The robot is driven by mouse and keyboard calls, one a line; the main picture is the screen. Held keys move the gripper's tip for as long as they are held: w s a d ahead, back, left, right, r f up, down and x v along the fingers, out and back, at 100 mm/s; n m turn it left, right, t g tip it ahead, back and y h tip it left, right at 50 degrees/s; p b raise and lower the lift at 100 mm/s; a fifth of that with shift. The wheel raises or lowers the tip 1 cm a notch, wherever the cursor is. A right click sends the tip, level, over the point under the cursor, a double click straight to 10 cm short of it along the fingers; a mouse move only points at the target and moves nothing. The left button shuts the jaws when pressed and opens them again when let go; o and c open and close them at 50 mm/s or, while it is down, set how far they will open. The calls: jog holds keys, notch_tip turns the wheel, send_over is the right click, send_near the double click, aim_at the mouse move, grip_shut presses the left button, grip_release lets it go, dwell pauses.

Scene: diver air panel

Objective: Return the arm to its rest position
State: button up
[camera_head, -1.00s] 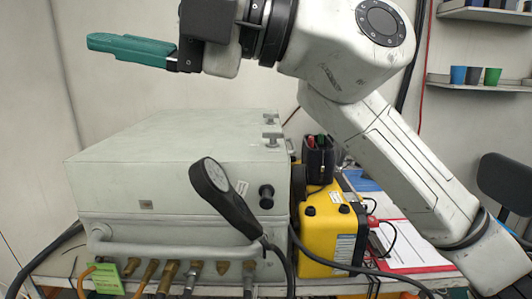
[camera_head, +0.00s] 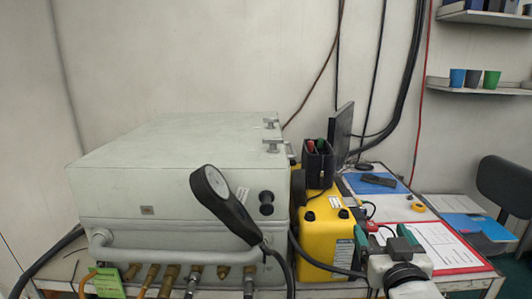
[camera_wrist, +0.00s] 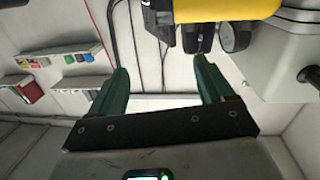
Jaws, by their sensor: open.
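My gripper (camera_head: 385,238) is low at the bottom right in the head view, in front of the yellow unit's right side and the papers. Its green fingers point up and away. In the wrist view my gripper (camera_wrist: 158,70) has its two green fingers spread wide apart, with nothing held between them. Most of my arm is out of the head view; only the wrist end shows at the lower edge.
A large pale case (camera_head: 170,150) with a black handset (camera_head: 215,190) and brass fittings stands left. A yellow unit (camera_head: 322,225) stands beside it, close to my gripper; it also shows in the wrist view (camera_wrist: 225,8). Clipboard papers (camera_head: 440,245) lie right. Space above is clear.

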jog(key=s+d+f+g, duration=0.1)
jog(key=s+f+g, duration=0.25)
jog(key=f, duration=0.45)
jog(key=s+d+f+g, duration=0.2)
jog(key=s+f, duration=0.3)
jog(key=f, duration=0.3)
jog(key=s+d+f+g+y, duration=0.1)
jog(key=s+f+g, duration=0.4)
jog(key=s, duration=0.9)
jog(key=s+f+g+y, duration=0.1)
jog(key=s+f+g, duration=0.5)
jog(key=s+f, duration=0.5)
jog(key=s, duration=0.4)
jog(key=shift+d+f+p, duration=0.4)
